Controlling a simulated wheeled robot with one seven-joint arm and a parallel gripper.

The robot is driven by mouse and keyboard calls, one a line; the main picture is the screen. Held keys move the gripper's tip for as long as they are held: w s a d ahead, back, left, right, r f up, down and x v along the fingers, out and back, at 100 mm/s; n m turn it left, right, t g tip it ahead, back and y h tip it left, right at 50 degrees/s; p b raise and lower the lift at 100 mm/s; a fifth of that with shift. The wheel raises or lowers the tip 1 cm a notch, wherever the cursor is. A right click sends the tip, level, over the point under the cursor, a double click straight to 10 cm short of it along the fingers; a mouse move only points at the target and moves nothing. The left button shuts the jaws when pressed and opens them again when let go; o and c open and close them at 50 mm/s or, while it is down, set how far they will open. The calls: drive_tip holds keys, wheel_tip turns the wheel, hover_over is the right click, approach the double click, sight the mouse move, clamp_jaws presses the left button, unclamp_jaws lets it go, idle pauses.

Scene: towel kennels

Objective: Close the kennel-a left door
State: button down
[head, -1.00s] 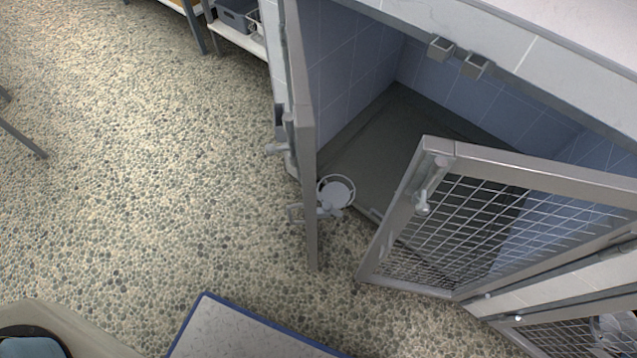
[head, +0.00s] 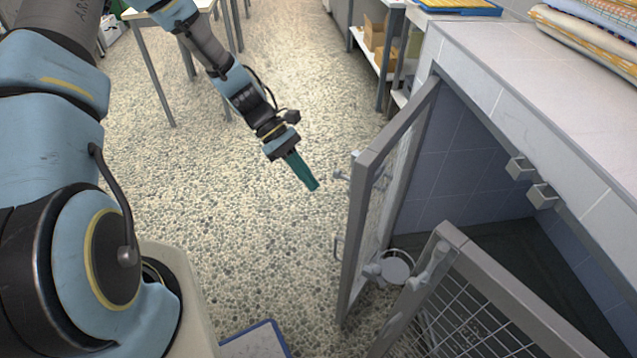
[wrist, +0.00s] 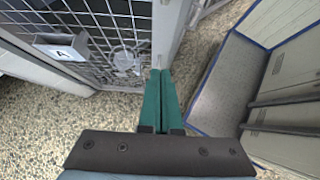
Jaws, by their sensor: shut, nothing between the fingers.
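The kennel-a left door (head: 382,200) is a grey-framed mesh door that stands swung open, with a latch handle on its edge. In the wrist view a mesh door (wrist: 100,40) carries a plate marked A (wrist: 62,50). The right door (head: 492,300) also stands open. My gripper (head: 313,186) has teal fingers, pressed together and empty. It is left of the left door, on its outer side, with a visible gap in the head view. In the wrist view the fingertips (wrist: 161,72) point just beside the door frame's edge.
A round bowl in a ring (head: 395,268) shows by the left door's lower part. A blue-edged grey panel (head: 255,342) lies low in front. Shelves with boxes (head: 378,45) and a table (head: 150,20) stand behind. Pebbled floor is free left of the door.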

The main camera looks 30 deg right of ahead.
drive_tip(key=s+d+f+p, duration=0.3)
drive_tip(key=s+d+f, duration=0.1)
drive_tip(key=s, duration=0.4)
drive_tip(key=shift+f, duration=0.6)
drive_tip(key=shift+s, duration=0.1)
drive_tip(key=shift+d, duration=0.1)
